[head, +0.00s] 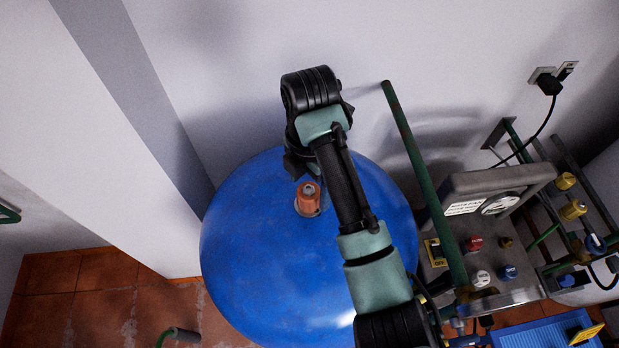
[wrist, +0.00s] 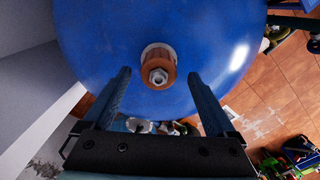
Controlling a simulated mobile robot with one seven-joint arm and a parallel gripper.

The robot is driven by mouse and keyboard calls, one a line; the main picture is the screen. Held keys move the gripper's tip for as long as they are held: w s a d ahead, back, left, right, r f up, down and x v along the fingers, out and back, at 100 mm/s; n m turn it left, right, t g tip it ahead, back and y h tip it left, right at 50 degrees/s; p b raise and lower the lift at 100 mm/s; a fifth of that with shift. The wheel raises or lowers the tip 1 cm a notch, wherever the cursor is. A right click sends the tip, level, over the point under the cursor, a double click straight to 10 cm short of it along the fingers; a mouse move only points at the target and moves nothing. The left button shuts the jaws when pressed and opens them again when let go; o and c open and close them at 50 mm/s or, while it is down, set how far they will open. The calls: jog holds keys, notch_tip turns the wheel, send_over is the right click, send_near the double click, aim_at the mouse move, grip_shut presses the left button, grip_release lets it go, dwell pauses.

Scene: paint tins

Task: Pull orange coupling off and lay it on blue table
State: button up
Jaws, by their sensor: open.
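The orange coupling (head: 308,196) stands upright on the round blue table (head: 255,265), near its middle in the head view. In the wrist view the coupling (wrist: 158,70) shows end-on, with a grey nut-like top and a pale ring around its base. My gripper (head: 300,165) is above and just behind the coupling in the head view. In the wrist view its two fingers (wrist: 158,80) are spread apart, one on each side below the coupling, with nothing between them. I cannot tell how the coupling's base is fixed.
A green pole (head: 425,185) leans to the right of the table. A panel with coloured knobs (head: 480,265) and pipes with yellow valves (head: 572,208) stand further right. A white wall is close behind the table. The table's left and front surface is bare.

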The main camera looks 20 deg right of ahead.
jog(key=shift+f+p, duration=0.55)
jog(key=shift+f, duration=0.7)
jog(key=shift+w+r, duration=0.1)
grip_shut()
